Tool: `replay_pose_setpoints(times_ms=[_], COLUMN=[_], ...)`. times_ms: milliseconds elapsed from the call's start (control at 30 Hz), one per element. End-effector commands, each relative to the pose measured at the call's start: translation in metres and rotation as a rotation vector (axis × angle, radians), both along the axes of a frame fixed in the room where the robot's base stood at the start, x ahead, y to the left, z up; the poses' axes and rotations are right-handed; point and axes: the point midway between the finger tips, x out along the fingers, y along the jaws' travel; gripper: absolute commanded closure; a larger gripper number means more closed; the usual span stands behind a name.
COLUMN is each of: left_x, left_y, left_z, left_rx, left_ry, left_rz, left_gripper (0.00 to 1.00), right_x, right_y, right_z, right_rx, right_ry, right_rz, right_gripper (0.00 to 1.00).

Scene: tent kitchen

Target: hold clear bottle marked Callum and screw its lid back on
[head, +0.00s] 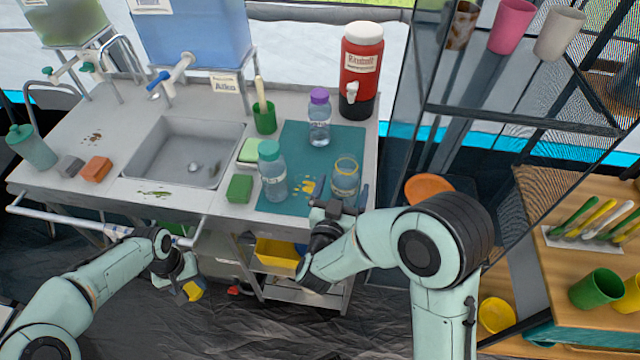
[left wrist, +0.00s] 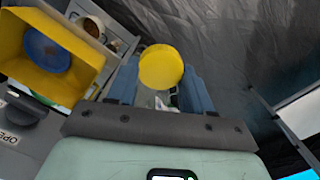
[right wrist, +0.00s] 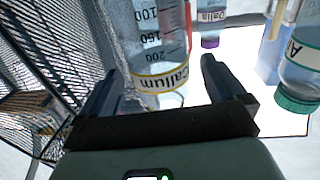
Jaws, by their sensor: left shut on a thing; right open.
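The clear bottle marked Callum (head: 345,180) stands upright and lidless on the teal mat (head: 347,144), near its front right corner. It has a yellow rim, and its label shows upside down in the right wrist view (right wrist: 160,78). My right gripper (head: 345,205) is open just in front of the bottle; in its wrist view the bottle appears between the spread fingers, with no clear contact. My left gripper (head: 188,288) is shut on a round yellow lid (left wrist: 161,67), below the counter's front edge and well left of the bottle.
On the mat stand a teal-lidded bottle (head: 272,175) left of the Callum bottle and a purple-lidded bottle (head: 319,120) behind it. A red drink dispenser (head: 360,65) is at the back. The sink (head: 184,152) is further left. A yellow bin (head: 277,256) sits under the counter.

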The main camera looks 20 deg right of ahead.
Motion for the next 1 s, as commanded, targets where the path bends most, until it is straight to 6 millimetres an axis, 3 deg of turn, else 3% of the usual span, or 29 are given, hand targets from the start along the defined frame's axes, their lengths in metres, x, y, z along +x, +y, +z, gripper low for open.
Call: replay_pose_setpoints(times_ms=[200,600,767,867,1000], left_x=[0.001,0.001,0.001,0.001,0.001], left_y=[0.0,0.0,0.0,0.0,0.0], left_z=[0.006,0.006,0.006,0.006,0.006], left_rx=[0.0,0.0,0.0,0.0,0.0], left_ry=[-0.002,-0.002,-0.002,-0.002,-0.002], left_rz=[0.0,0.0,0.0,0.0,0.0], left_gripper=[0.77,0.77,0.77,0.77,0.77], right_x=[0.022,0.024,0.024,0.024,0.024], right_y=[-0.018,-0.02,-0.02,-0.02,-0.02], right_z=[0.002,0.001,0.001,0.002,0.002], right_rx=[0.0,0.0,0.0,0.0,0.0], right_ry=[0.0,0.0,0.0,-0.001,-0.001], right_rz=[-0.001,0.0,0.0,0.0,0.0], right_gripper=[0.03,0.03,0.55,0.64,0.64])
